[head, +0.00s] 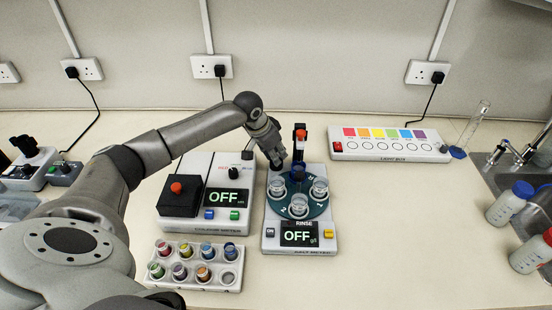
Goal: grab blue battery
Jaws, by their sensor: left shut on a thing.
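My left gripper (278,163) is at the back left of the turntable on the salt meter (271,243), beside the upright dark probe with a red top (300,134). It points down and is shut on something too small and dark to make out. I cannot pick out a blue battery with certainty. A small blue piece (297,173) shows at the back of the turntable, just right of the gripper. A vial with blue contents (230,249) stands in the white vial rack (213,285). My right gripper is not in view.
The colour meter (201,228), with a black box and red knob, stands left of the salt meter. Both displays read OFF. A light box (386,155) with coloured squares lies at the back right. Bottles (508,205) and a sink are far right. The front right bench is clear.

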